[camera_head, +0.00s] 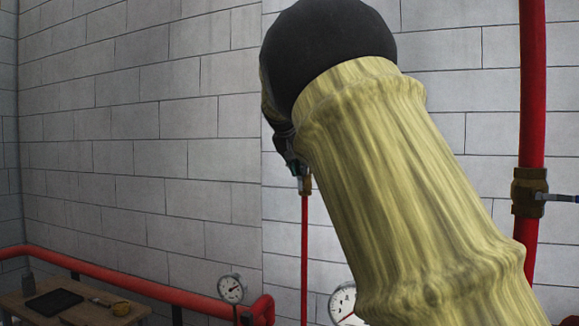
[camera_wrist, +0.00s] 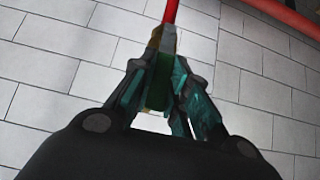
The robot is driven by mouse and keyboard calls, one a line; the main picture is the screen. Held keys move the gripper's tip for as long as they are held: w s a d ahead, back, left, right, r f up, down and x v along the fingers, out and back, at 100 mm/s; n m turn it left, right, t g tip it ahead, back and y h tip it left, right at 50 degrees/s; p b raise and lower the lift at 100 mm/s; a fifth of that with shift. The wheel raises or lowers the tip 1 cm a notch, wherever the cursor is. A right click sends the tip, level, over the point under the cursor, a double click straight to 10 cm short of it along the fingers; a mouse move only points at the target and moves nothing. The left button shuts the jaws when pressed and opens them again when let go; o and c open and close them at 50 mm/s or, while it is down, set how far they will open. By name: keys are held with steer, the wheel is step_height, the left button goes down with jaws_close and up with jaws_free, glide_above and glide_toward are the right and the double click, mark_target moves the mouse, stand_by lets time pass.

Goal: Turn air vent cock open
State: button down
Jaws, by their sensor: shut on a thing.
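The air vent cock (camera_head: 305,184) is a small brass fitting on top of a thin vertical red pipe (camera_head: 304,250) in the head view. In the head view my gripper (camera_head: 297,170) is small and partly hidden behind my own arm.
A thick red pipe (camera_head: 532,90) with a brass valve (camera_head: 529,192) stands at the right. A pressure gauge (camera_head: 231,288) and another gauge (camera_head: 343,305) are low down. A wooden table (camera_head: 30,312) is at lower left. The block wall (camera_head: 140,130) lies behind.

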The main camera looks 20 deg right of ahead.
stand_by(0.4)
steer(key=c, duration=1.4)
jaws_free()
steer(key=shift+w+f, duration=0.1)
steer(key=v, duration=1.2)
